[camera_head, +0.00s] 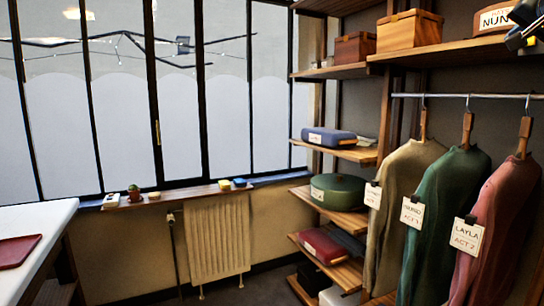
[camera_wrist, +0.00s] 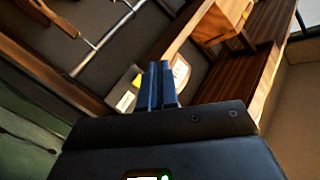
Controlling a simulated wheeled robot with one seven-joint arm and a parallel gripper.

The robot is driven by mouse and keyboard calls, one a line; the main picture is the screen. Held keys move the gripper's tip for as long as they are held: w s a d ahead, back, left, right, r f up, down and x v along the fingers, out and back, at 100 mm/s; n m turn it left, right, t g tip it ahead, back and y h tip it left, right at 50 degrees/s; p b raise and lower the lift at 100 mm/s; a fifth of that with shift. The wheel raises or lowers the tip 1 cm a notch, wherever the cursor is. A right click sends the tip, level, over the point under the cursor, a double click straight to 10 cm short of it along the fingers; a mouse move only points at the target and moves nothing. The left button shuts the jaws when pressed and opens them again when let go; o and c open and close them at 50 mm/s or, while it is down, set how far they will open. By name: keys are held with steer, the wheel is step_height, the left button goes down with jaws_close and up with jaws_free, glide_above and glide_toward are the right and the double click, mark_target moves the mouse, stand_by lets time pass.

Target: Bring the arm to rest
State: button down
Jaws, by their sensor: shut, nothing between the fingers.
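My gripper (camera_wrist: 161,86) shows in the wrist view, its two dark fingers side by side, shut and empty. It is up in the air, with a clothes rail (camera_wrist: 98,45) and wooden boxes beyond it in that view. In the head view a dark part of my arm or gripper shows at the top right edge, in front of the upper shelf; the rest of the arm is out of frame.
Several labelled costumes hang from the rail (camera_head: 465,96) at right. Shelves hold wooden boxes (camera_head: 410,31), a blue case (camera_head: 328,138) and a green round box (camera_head: 338,190). A white table (camera_head: 30,225) bears a red tray (camera_head: 16,252). Open floor shows below the radiator (camera_head: 217,238).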

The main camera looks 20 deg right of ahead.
steer(key=w+a+f+n+t+y, duration=0.1)
steer(key=w+a+f, duration=0.2)
steer(key=f, duration=0.5)
steer(key=w+a+f+n+t+y, duration=0.1)
steer(key=w+a+f+y, duration=0.2)
steer(key=f, duration=0.4)
steer(key=w+a+f+n+t, duration=0.1)
steer(key=w+a+f, duration=0.25)
steer(key=f, duration=0.45)
steer(key=s+a+f+n+y, duration=0.1)
steer(key=s+a+f, duration=0.2)
steer(key=a+f, duration=0.7)
steer(key=s+a+f+y, duration=0.2)
steer(key=a+f, duration=0.6)
steer(key=f, duration=0.4)
steer(key=s+a+f+n, duration=0.2)
steer(key=s+a+f, duration=0.45)
steer(key=s, duration=0.25)
steer(key=s+a+f+n, duration=0.2)
steer(key=s+a+f, duration=0.3)
steer(key=s+a, duration=0.3)
steer(key=s+a+r+n+y, duration=0.1)
steer(key=s+n, duration=0.2)
steer(key=s, duration=0.8)
steer(key=s+a+r+n+y, duration=0.1)
steer(key=s+n, duration=0.3)
steer(key=s, duration=0.7)
steer(key=shift+a+g+y, duration=0.4)
steer(key=shift+a+y, duration=0.2)
steer(key=shift+y, duration=0.2)
